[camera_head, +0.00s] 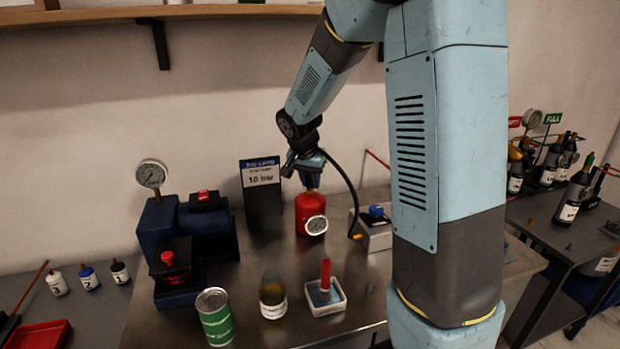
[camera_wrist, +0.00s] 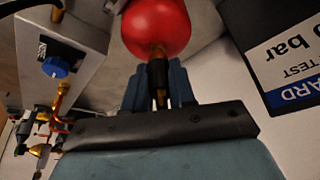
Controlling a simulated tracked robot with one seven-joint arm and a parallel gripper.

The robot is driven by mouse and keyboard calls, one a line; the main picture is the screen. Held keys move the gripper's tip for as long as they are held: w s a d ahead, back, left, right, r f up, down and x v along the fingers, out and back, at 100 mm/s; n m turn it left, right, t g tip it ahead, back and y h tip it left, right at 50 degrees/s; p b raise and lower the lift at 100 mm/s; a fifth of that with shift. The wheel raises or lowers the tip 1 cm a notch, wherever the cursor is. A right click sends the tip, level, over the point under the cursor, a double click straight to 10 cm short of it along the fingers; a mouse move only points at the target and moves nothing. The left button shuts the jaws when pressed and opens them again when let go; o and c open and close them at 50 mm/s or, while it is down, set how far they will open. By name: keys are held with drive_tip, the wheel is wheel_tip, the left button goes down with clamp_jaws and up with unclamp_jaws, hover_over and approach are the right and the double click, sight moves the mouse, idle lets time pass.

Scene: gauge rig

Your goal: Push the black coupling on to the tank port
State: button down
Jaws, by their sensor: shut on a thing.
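The red tank (camera_head: 309,212) stands upright on the metal bench, with a round gauge (camera_head: 316,225) on its front. In the wrist view the red tank (camera_wrist: 157,28) shows at the top, with its brass port (camera_wrist: 157,50) pointing toward my gripper. The black coupling (camera_wrist: 157,74) sits between my teal fingers, in line with the port and appearing to meet it; I cannot tell how deep it sits. My gripper (camera_head: 310,182) is directly above the tank, shut on the coupling, which it largely hides in the head view. A black hose (camera_head: 346,179) curves down to the right from it.
A grey box with a blue knob (camera_head: 376,211) stands right of the tank. A dark sign (camera_head: 261,185) stands behind left, and a navy gauge rig (camera_head: 170,235) further left. A green can (camera_head: 215,318), a jar (camera_head: 272,299) and a white tray (camera_head: 339,305) stand in front.

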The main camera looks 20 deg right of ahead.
drive_tip(key=shift+f, duration=0.55)
idle(1.2)
drive_tip(key=c, duration=0.5)
unclamp_jaws()
drive_tip(key=shift+c, duration=0.2)
